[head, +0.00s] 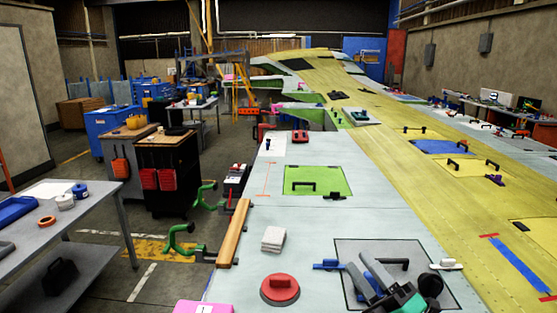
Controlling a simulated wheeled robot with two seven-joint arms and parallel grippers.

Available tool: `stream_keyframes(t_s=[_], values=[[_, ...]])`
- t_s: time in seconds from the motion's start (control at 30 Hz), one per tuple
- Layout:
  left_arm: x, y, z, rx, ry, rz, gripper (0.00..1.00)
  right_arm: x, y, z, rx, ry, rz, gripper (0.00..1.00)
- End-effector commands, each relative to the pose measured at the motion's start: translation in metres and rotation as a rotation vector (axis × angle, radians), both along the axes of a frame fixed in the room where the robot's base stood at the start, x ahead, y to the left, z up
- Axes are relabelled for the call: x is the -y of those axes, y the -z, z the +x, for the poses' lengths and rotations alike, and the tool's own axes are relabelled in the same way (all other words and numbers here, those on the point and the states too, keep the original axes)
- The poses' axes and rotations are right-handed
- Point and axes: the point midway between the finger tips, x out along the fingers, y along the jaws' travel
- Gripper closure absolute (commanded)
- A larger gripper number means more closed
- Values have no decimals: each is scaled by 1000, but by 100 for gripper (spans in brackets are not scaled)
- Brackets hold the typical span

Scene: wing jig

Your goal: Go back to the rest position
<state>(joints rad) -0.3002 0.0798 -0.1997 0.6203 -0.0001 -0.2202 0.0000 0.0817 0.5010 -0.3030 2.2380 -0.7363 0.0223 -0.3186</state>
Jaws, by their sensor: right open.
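My right gripper (363,268) is at the lower right of the head view, with its green and black wrist toward the bottom edge. Its two grey fingers are apart and nothing shows between them. It is over the dark grey panel (425,250) on the pale wing surface, close to the panel's black handle (393,263). I cannot tell whether it touches the handle. My left gripper is not in view.
A blue-handled tool (328,265) and a white-handled one (446,265) lie beside the gripper. A red round handled piece (280,289), a white stack (273,239) and a wooden bar (234,233) are to the left. Green clamps (180,241) project over the left edge.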

Motion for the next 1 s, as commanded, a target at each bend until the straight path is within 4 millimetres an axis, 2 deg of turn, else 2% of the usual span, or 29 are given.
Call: stream_keyframes(t_s=[0.17, 0.2, 0.37, 0.47, 0.6, 0.7, 0.83, 1.0], values=[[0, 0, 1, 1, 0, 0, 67, 41, 55, 6, -351, 170, 304, 56], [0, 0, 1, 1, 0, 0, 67, 50, 71, 4, -432, 209, 367, 56], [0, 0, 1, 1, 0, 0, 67, 78, 144, -16, -769, 371, 600, 56], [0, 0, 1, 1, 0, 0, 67, 88, 193, -43, -987, 477, 731, 56], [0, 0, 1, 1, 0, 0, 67, 93, 254, -95, -1287, 625, 880, 56], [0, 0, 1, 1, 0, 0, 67, 91, 285, -133, -1463, 715, 953, 56], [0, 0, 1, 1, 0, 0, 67, 85, 311, -177, -1649, 810, 1017, 56], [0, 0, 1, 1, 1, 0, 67, 76, 332, -230, -1850, 918, 1068, 56]])
